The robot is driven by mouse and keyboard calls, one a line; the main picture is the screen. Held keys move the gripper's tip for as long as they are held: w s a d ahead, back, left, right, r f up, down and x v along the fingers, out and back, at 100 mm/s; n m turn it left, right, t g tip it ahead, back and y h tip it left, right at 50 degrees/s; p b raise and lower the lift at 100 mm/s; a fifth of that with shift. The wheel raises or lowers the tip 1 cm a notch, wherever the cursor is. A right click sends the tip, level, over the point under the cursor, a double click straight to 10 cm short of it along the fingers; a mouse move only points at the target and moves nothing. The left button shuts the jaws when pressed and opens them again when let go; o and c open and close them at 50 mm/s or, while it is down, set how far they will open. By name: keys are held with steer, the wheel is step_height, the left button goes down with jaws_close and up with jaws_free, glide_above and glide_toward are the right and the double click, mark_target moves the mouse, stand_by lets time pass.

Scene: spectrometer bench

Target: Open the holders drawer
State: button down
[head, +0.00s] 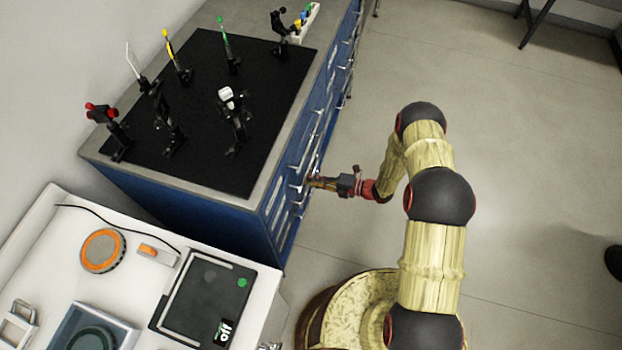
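The blue drawer cabinet (277,222) stands left of my arm, with several drawers and pale bar handles on its right-hand front. Which one is the holders drawer I cannot tell, as no label is readable. The visible drawer fronts look flush. My gripper (312,183) points left at the cabinet front, its fingertips at or very near a drawer handle (297,187). Whether the fingers touch or enclose the handle cannot be made out, nor whether they are open or shut. The lower drawers are seen steeply from above.
A black breadboard (200,85) with several optical mounts covers the cabinet top. A white bench (55,215) with a dark screen device (205,300) stands at the lower left, close to the cabinet's near corner.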

stand_by(0.3)
steer(key=f+b+v, duration=0.1)
steer(key=f+v, duration=0.2)
steer(key=v, duration=1.5)
steer(key=d+f+b+v, duration=0.1)
steer(key=f+v, duration=0.3)
steer(key=v, duration=1.4)
steer(key=shift+s+d+b, duration=0.35)
steer(key=shift+d+b, duration=0.15)
steer(key=shift+b, duration=0.25)
steer(key=c, duration=2)
jaws_free()
steer(key=v, duration=1.2)
